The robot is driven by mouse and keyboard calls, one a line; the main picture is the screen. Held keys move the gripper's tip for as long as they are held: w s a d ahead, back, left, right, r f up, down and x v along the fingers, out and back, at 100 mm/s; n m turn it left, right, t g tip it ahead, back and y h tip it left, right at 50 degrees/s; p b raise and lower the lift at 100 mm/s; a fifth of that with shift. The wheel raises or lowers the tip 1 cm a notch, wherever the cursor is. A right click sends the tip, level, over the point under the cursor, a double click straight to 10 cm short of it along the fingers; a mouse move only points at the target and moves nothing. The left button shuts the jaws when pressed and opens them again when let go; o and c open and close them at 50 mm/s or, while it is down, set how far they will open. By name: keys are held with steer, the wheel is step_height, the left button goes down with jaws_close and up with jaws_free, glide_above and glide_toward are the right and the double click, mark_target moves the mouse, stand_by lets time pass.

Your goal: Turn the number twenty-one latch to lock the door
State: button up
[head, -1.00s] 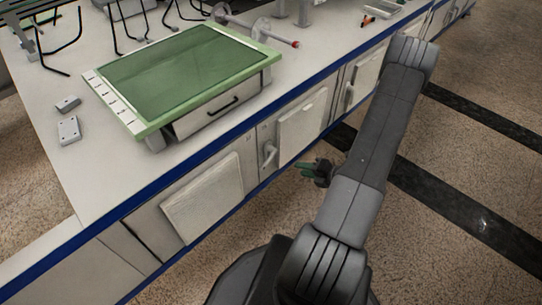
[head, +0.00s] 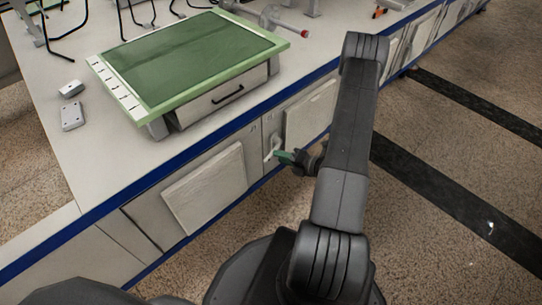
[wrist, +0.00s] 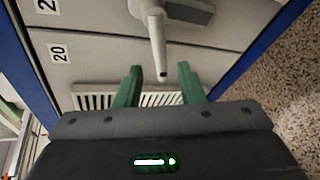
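A pale grey lever latch (wrist: 157,42) shows at the top middle of the wrist view. It also shows in the head view (head: 270,149) on the cabinet front. Its free end points down between my fingertips in the wrist view. My gripper (wrist: 160,75) is open, with one green finger on each side of the lever's end and gaps visible. In the head view my gripper (head: 284,157) is right beside the latch. A label reading 20 (wrist: 58,53) is on one panel. Another label (wrist: 46,5) starts with 2; its second digit is cut off.
A white bench (head: 63,160) with a blue edge runs above the cabinet doors. A green-topped box (head: 190,55) with a drawer sits on it. A slatted vent (wrist: 152,100) lies behind my fingers. Speckled floor (head: 430,160) is open to the right.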

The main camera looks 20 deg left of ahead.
mark_target(271, 153)
steer(key=shift+b+x, duration=0.5)
steer(key=shift+x, duration=2.15)
steer(key=shift+c, duration=0.4)
